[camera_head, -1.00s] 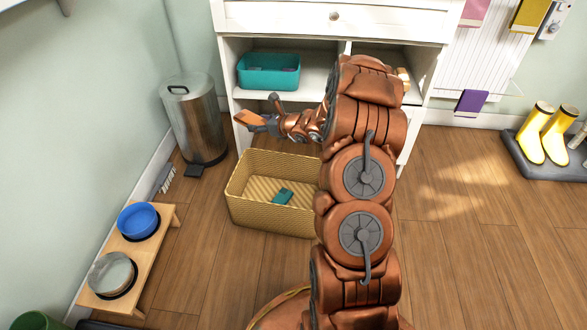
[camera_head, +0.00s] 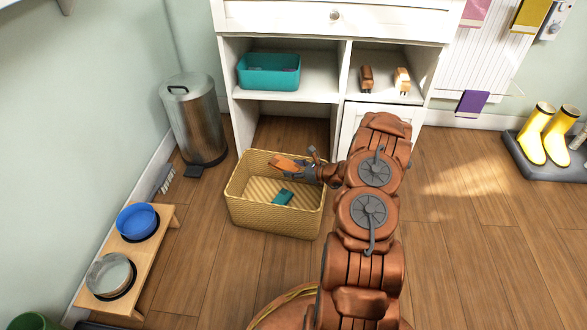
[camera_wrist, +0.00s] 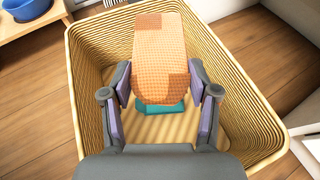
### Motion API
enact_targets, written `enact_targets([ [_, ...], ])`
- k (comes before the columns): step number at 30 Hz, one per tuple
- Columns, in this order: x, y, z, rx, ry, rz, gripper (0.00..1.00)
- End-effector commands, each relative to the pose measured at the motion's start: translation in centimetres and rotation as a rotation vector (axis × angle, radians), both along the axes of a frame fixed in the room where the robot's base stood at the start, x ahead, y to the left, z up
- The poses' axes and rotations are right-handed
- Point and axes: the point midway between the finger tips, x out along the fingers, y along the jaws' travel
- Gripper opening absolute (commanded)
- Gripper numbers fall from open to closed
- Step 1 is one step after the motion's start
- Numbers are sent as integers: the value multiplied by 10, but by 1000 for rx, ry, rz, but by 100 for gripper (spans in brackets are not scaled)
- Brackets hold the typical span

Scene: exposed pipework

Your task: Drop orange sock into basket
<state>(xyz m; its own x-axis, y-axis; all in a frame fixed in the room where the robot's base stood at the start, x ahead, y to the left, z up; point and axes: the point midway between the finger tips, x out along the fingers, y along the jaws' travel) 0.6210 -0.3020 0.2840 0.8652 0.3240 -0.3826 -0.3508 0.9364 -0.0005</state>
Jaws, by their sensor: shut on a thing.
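The orange sock (camera_wrist: 160,60) is held between the fingers of my gripper (camera_wrist: 162,92), seen in the wrist view over the basket's opening. In the head view the sock (camera_head: 285,163) sticks out to the left from my gripper (camera_head: 308,167). The yellow woven basket (camera_head: 268,220) stands on the wooden floor in front of the white cabinet; its rim (camera_wrist: 258,92) surrounds the sock in the wrist view. A teal item (camera_head: 283,197) lies on the basket floor, partly hidden by the sock in the wrist view (camera_wrist: 158,112).
The white cabinet (camera_head: 290,15) with a teal bin (camera_head: 268,78) stands behind the basket. A metal trash can (camera_head: 195,125) is at the left.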

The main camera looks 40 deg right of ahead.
Motion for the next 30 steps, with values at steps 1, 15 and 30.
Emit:
enact_targets([
  [1, 0, 0, -6, 0, 1, 0, 33],
  [15, -1, 0, -51, 0, 2, 0, 33],
  [30, 0, 0, -55, 1, 0, 0, 64],
])
